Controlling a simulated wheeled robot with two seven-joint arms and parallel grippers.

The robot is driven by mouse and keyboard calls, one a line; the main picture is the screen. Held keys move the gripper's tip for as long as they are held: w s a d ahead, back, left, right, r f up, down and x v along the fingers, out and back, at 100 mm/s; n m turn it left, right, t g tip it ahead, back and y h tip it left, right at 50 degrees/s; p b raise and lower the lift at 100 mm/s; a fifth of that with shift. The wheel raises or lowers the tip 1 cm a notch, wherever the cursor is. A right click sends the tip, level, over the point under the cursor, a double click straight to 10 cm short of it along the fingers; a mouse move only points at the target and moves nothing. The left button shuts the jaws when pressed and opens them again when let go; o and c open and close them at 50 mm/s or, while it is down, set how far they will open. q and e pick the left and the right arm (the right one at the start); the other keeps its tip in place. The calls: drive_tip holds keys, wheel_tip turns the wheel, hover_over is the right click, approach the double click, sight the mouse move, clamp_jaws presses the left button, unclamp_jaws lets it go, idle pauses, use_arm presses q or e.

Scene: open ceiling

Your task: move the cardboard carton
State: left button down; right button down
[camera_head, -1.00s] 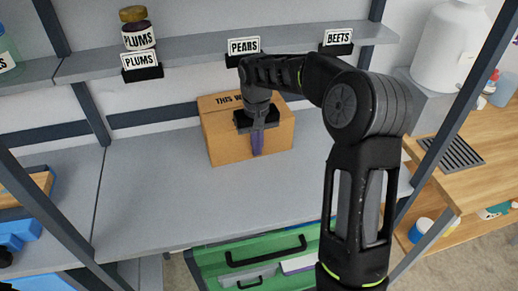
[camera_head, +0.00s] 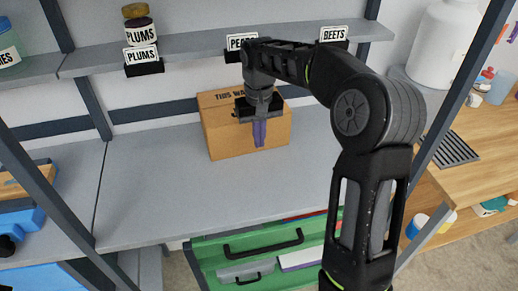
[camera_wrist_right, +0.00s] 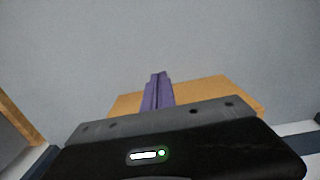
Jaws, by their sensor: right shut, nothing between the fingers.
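The cardboard carton (camera_head: 222,140) sits upright on the grey shelf, against the back, with printing along its top edge. Part of its front and top is hidden behind my right gripper (camera_head: 259,145). That gripper points down with its purple fingers together, in front of the carton's face in the head view; I cannot tell whether they touch it. In the right wrist view the carton (camera_wrist_right: 205,95) shows as a tan surface beyond the purple fingers (camera_wrist_right: 157,80), which are closed with nothing between them. My left gripper is not in view.
The upper shelf (camera_head: 200,55) holds a plums jar (camera_head: 140,28) and label cards above the carton. A green drawer unit (camera_head: 210,258) is below. Shelf posts stand at left and right. The grey shelf (camera_head: 170,195) is clear left of the carton.

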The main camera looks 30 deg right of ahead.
wheel_tip(320, 180, up, 6)
drive_tip(key=shift+s+f, duration=0.15)
drive_tip(key=shift+f, duration=0.05)
drive_tip(key=shift+f, duration=0.1)
idle(0.4)
